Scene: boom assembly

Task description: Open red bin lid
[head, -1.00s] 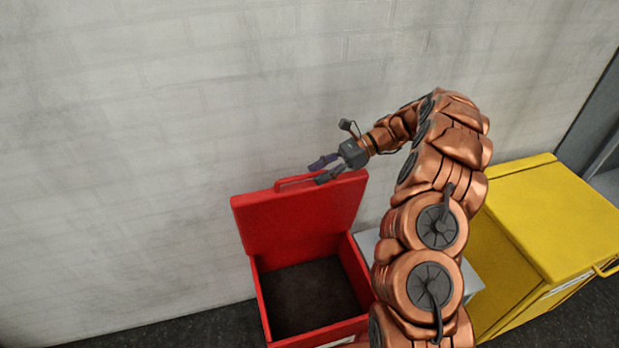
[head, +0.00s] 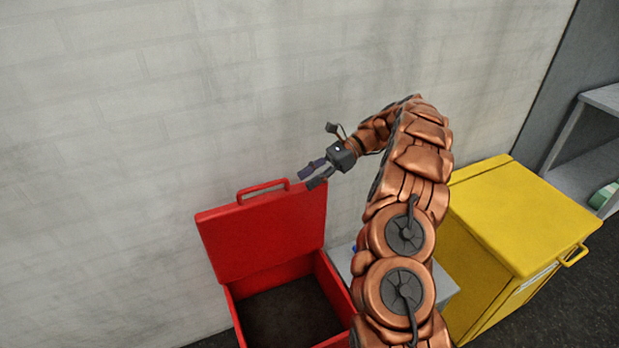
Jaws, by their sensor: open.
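The red bin (head: 333,281) stands against the wall at the lower middle of the head view. Its red lid (head: 262,235) is raised upright at the back, and the dark inside of the bin shows. The lid's red handle (head: 262,187) is on its top edge. My gripper (head: 308,177) is open and empty, just right of the handle and near the lid's upper right corner. It looks apart from the handle. My arm hides part of what lies right of the bin.
A yellow bin (head: 520,215) with its lid shut stands to the right. A grey box (head: 443,290) sits between the two bins, mostly behind my arm. Grey shelving (head: 590,130) holds a green item (head: 603,197) at the far right. The pale wall (head: 150,120) is close behind.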

